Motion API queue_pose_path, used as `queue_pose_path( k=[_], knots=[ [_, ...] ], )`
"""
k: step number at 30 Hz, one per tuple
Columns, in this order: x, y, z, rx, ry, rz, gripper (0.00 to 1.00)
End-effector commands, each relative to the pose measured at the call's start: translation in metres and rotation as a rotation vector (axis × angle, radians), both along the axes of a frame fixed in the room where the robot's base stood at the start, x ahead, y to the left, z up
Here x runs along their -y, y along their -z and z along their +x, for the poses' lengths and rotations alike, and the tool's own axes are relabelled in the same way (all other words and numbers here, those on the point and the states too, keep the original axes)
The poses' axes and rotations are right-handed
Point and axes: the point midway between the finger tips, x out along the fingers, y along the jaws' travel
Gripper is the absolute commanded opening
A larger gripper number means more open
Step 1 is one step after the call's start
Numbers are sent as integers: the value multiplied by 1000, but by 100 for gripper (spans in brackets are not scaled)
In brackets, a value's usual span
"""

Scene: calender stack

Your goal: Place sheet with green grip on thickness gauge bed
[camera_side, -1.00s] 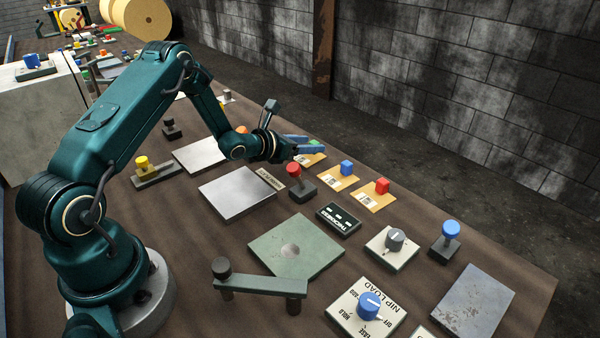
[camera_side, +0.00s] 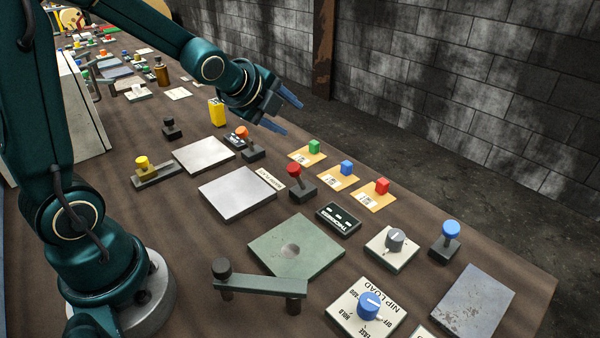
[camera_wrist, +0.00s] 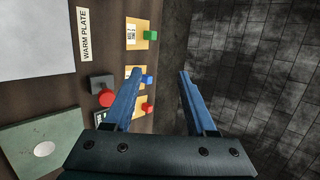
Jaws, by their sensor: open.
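The sheet with the green grip (camera_side: 302,158) is a small tan card with a white label. It lies on the table at the back of a row of three, its green block (camera_side: 314,146) upright; the block also shows in the wrist view (camera_wrist: 152,36). My gripper (camera_side: 291,117) is open and empty, raised above and apart from the sheet; the wrist view shows its two blue fingers (camera_wrist: 162,73) with nothing between them. The thickness gauge bed appears to be the green plate (camera_side: 270,252) with a pale round disc, beside the black THICKNESS display (camera_side: 338,219).
Sheets with a blue grip (camera_side: 347,168) and a red grip (camera_side: 382,186) lie nearer. A red-knobbed post (camera_side: 294,171) stands between the grey warm plate (camera_side: 237,196) and the sheets. A black-knobbed bar (camera_side: 260,286) stands along the green plate's front side.

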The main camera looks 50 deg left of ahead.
Motion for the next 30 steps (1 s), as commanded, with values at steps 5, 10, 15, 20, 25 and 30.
queue_pose_path(
  k=[5, 10, 15, 20, 25, 30],
  knots=[
    [34, -22, -61, 0, -360, -396, 57],
    [64, -25, -126, -34, -714, -751, 57],
    [86, -20, -176, -83, -988, -983, 57],
    [95, -16, -199, -112, -1117, -1073, 62],
    [96, -15, -202, -118, -1142, -1086, 62],
    [96, -15, -202, -116, -1140, -1085, 62]
  ],
)
